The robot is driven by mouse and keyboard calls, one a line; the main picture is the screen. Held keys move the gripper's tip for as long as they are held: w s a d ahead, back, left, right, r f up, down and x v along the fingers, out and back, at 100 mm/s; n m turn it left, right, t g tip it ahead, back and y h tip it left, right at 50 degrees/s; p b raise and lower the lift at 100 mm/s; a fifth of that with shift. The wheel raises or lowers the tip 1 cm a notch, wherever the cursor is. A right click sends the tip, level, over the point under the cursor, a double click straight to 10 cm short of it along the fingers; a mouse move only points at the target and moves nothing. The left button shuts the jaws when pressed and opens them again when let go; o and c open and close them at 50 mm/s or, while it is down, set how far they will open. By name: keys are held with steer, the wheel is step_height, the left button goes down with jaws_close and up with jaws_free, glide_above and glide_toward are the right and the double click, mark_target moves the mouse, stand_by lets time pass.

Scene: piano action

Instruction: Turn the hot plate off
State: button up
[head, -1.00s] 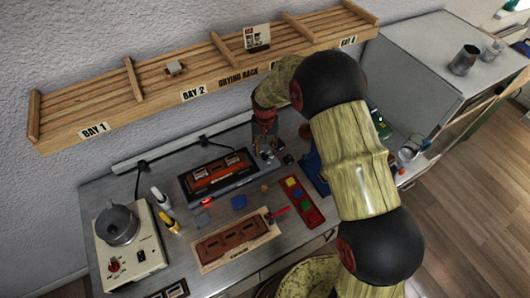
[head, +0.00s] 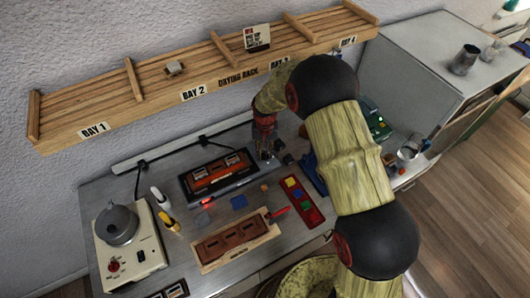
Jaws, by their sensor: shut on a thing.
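A cream box (head: 150,265) at the left end of the bench carries a grey lidded pot (head: 116,225); it looks like a hot plate. A red knob (head: 113,266) and a black switch (head: 141,254) are on its front. Their settings are too small to read. My gripper (head: 266,156) is just right of this unit, low over the bench, far from the cream box. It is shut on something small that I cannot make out.
A wooden drying rack (head: 150,97) hangs along the wall above the bench. White and yellow bottles (head: 168,221), a brown block on a wooden board (head: 238,240) and a red tray of coloured squares (head: 300,201) occupy the bench. A grey cabinet (head: 418,62) stands at right.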

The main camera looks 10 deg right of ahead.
jaws_close()
steer(key=n, duration=0.5)
steer(key=shift+n+b, duration=0.4)
steer(key=n, duration=0.6)
steer(key=shift+b, duration=0.3)
steer(key=n, duration=0.6)
steer(key=shift+n, duration=0.3)
steer(key=n, duration=0.5)
steer(key=shift+n, duration=0.4)
